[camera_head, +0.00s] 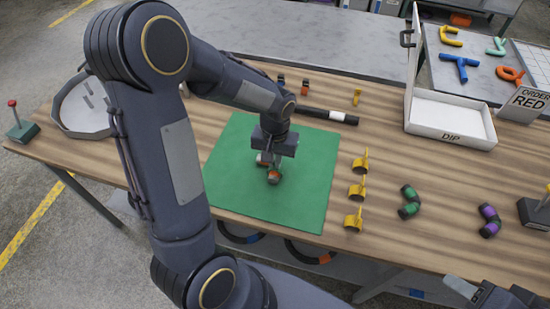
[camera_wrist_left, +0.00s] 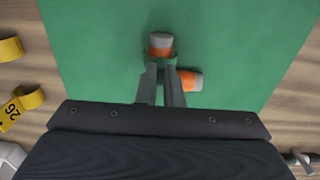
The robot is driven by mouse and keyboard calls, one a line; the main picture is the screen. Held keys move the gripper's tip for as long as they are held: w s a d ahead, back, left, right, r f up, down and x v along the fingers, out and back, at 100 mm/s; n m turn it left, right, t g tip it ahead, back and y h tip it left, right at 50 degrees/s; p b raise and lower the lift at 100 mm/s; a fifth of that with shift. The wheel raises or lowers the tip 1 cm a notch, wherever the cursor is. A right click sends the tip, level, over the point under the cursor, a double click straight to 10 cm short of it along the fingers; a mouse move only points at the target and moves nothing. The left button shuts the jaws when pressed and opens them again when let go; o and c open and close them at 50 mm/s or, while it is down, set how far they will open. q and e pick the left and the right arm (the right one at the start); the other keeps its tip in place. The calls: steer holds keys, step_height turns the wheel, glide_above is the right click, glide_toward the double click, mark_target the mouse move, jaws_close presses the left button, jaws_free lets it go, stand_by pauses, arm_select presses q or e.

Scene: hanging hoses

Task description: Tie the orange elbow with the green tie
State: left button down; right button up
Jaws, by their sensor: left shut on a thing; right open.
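The orange elbow (camera_head: 274,177) lies on the green mat; its grey-ended, orange-banded arms also show in the left wrist view (camera_wrist_left: 188,81). My left gripper (camera_head: 268,161) is low over the mat at the elbow. A dark green band, which looks like the green tie (camera_wrist_left: 148,55), sits at the elbow by my left fingertips (camera_wrist_left: 161,68). The left fingers look shut on this tie; they partly hide it and the elbow's bend. Whether the tie is fully closed around the elbow cannot be told. My right gripper (camera_head: 490,296) is open at the lower right edge, apart from these things.
The green mat (camera_head: 320,190) is otherwise clear. Several yellow ties (camera_head: 357,191) stand right of it. A green elbow (camera_head: 410,202) and a purple elbow (camera_head: 489,221) lie further right. A black rod (camera_head: 325,115) lies behind the mat.

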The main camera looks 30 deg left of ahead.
arm_select(q)
steer(key=shift+f+b, duration=0.4)
steer(key=shift+f, duration=0.2)
steer(key=c, duration=1.5)
jaws_free()
steer(key=shift+r, duration=0.1)
step_height(320, 180, up, 8)
steer(key=shift+f, duration=0.25)
steer(key=shift+s+r, duration=0.3)
steer(key=shift+r, duration=0.15)
steer(key=s+d+r+t+h, duration=0.2)
steer(key=s+r, duration=0.1)
steer(key=s, duration=0.5)
steer(key=s+d+r+m+t+h, duration=0.1)
steer(key=s+d+r+t, duration=0.1)
steer(key=s, duration=0.6)
steer(key=shift+s+r+t+h, duration=0.15)
steer(key=shift+r+t+h, duration=0.35)
steer(key=shift+t, duration=0.3)
